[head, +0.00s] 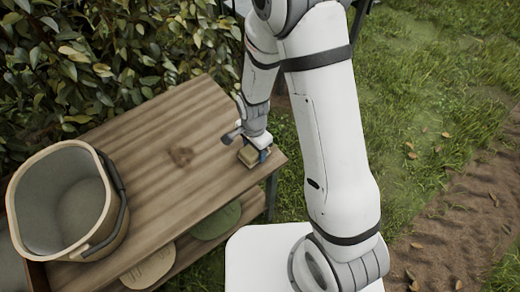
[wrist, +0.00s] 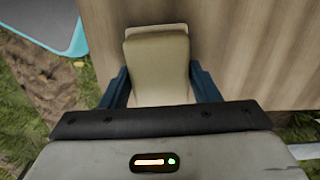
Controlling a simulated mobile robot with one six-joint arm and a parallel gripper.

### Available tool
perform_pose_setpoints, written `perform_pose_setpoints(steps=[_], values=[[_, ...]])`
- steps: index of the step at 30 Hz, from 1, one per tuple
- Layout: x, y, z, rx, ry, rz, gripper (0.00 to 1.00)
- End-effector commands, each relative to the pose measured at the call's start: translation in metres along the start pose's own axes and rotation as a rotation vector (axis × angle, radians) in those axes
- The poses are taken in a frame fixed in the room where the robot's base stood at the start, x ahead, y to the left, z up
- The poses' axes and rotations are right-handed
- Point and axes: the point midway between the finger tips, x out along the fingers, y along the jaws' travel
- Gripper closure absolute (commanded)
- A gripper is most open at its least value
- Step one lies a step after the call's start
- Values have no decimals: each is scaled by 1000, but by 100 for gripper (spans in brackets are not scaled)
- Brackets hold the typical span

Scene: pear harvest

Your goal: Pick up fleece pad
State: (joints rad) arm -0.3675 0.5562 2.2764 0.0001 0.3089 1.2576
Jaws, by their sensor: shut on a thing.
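The fleece pad (head: 247,156) is a small beige block near the right corner of the wooden table (head: 150,150). In the wrist view the pad (wrist: 158,62) lies between the two blue fingers of my gripper (wrist: 162,85), with a paler layer showing at its top edge. My gripper (head: 254,153) is shut on the pad, pointing down at the table. The pad's underside is hidden, so I cannot tell whether it touches the tabletop.
A beige bucket (head: 112,225) with a dark handle stands at the table's left. Green and tan round items (head: 217,221) (head: 150,268) sit on a lower shelf. A leafy hedge (head: 90,60) borders the back. A teal-rimmed object (wrist: 62,48) shows in the wrist view. The middle tabletop is mostly clear.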

Motion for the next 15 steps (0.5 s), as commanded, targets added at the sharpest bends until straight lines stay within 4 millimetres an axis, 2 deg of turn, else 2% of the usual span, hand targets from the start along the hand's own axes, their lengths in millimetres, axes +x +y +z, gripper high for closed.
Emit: perform_pose_setpoints(steps=[5,15], values=[[-14,-1,0,0,1,-2,67],[-79,-1,0,-1,2,-5,67]])
